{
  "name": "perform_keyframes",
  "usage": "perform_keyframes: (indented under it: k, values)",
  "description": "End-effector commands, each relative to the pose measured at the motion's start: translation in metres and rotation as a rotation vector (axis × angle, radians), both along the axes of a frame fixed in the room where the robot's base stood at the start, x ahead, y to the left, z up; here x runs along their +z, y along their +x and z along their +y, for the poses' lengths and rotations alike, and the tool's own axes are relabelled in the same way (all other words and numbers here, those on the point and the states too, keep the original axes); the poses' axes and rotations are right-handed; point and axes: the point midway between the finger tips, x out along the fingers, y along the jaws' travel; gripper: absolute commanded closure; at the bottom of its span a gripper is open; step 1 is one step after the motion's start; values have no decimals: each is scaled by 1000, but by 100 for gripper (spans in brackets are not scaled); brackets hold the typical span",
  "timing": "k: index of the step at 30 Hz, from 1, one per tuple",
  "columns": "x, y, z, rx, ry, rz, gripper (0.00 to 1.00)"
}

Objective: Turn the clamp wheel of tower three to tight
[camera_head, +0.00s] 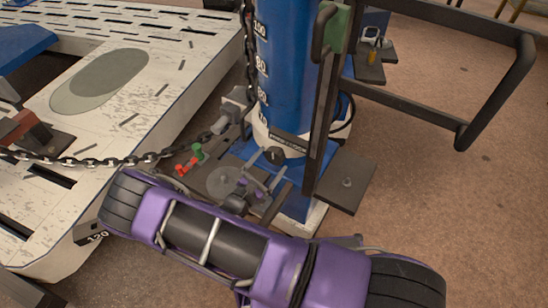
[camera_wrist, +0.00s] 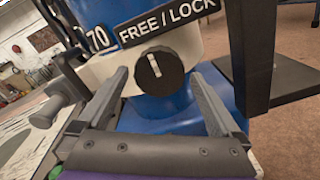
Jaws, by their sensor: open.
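A blue tower (camera_head: 285,60) stands at the bench's right side; I cannot read which tower number it is. A round black knob (camera_wrist: 160,70) with an upright white mark sits on its white base band, under a FREE / LOCK label (camera_wrist: 165,22). The knob also shows in the head view (camera_head: 273,154). My gripper (camera_wrist: 159,76) is open, with one finger on each side of the knob in the wrist view; I see no contact. A grey disc (camera_head: 222,181) lies left of my gripper in the head view; I cannot tell whether it is the clamp wheel.
A chain (camera_head: 90,160) runs from the tower over the slotted bench (camera_head: 130,115). Red and green fittings (camera_head: 190,160) sit beside the tower's foot. A dark upright post (camera_head: 335,110) and a flat plate (camera_head: 346,180) stand to the right. Brown floor (camera_head: 450,190) is open farther right.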

Motion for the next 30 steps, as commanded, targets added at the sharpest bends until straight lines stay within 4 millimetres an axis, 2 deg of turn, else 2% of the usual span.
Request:
perform_keyframes:
  k: [9, 15, 21, 30]
  values:
    - [0, -66, 46, 4, 2, 2, 0]
    - [0, -100, 68, 0, 3, 2, 0]
    - [0, -118, 80, -3, 1, 1, 0]
    - [0, -122, 83, -2, 1, 1, 0]
